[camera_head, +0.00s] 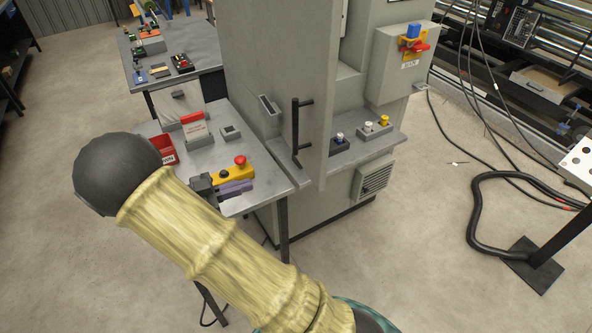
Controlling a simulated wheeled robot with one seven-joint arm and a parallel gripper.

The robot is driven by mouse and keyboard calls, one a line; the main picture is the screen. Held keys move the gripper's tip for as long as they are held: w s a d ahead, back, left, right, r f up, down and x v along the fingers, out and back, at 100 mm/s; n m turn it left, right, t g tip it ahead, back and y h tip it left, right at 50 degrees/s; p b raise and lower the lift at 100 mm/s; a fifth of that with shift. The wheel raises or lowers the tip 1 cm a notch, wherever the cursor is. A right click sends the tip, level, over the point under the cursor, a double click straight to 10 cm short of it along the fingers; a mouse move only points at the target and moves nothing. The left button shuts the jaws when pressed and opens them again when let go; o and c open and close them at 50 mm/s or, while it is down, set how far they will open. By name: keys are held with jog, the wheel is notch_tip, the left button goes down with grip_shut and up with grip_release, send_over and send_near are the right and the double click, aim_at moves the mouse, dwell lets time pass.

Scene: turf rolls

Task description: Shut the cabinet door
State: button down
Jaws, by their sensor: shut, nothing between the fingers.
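The cabinet (345,215) is a tall grey-green machine housing in the middle of the head view. Its door appears to be the tall flat panel (262,50) with a black bar handle (296,128) near its right edge. The panel's right edge stands out in front of the shelf with buttons; I cannot tell how far open it is. The panel's top is cut off by the frame. My yellowish arm crosses the lower left and ends in view at a dark round joint, left of the door. My gripper is not in view.
A metal table (265,190) left of the door holds a red bin (162,150) and a yellow control box (232,173) with a red button. A button shelf (375,138) juts out at right. Black hoses (475,215) lie on the right floor. The front floor is clear.

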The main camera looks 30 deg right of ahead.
aim_at(308, 166)
jog(key=d+p, duration=0.1)
jog(key=d, duration=0.3)
jog(key=d+p, duration=0.1)
jog(key=d, duration=0.3)
jog(key=s+d+p, duration=0.1)
jog(key=d+p, duration=0.1)
jog(key=d, duration=0.3)
jog(key=shift+s+r, duration=0.1)
jog(key=shift+r, duration=0.05)
jog(key=shift+d, duration=0.55)
